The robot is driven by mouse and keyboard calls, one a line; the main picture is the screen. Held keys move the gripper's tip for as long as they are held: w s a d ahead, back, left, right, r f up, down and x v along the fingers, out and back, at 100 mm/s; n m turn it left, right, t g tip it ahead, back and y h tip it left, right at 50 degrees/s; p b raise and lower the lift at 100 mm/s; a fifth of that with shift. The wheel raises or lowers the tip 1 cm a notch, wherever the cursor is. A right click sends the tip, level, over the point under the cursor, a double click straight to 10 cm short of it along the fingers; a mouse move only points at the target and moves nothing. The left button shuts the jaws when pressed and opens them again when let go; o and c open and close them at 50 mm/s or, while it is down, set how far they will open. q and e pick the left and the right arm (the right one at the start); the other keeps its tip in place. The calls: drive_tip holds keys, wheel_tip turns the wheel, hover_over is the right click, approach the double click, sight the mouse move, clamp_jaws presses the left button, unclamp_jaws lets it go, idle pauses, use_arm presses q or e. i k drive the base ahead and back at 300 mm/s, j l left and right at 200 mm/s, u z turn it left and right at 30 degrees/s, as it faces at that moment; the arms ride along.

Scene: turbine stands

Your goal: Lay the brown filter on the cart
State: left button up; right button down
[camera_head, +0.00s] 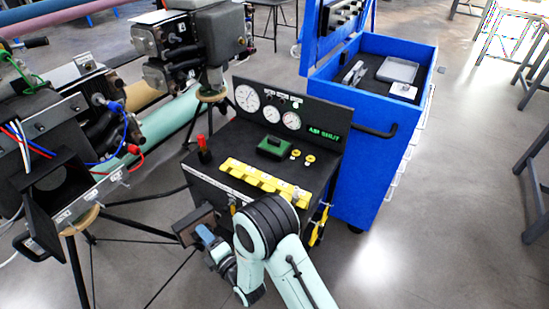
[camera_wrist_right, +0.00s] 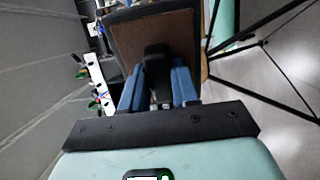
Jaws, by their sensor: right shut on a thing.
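The brown filter (camera_head: 195,225) is a flat brown panel in a dark frame, in front of the black gauge stand's left side. My right gripper (camera_head: 206,236) is shut on it and holds it off the floor. My left gripper is not in view.
A black stand with gauges (camera_head: 297,111) and a yellow strip (camera_head: 262,180) is between the filter and the blue cart. A clear tray (camera_head: 398,70) and small items lie on the cart's top. Turbine units on tripods fill the left.

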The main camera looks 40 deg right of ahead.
sight(287, 167)
drive_tip(key=k+l+u, duration=0.3)
drive_tip(key=k+l, duration=0.3)
drive_tip(key=k+l+u, duration=0.2)
drive_tip(key=l, duration=0.35)
drive_tip(key=k+l+u, duration=0.2)
drive_tip(key=k+l, duration=0.15)
drive_tip(key=l, duration=0.2)
drive_tip(key=k+l+u, duration=0.2)
drive_tip(key=k+l, duration=0.15)
drive_tip(key=l, duration=0.1)
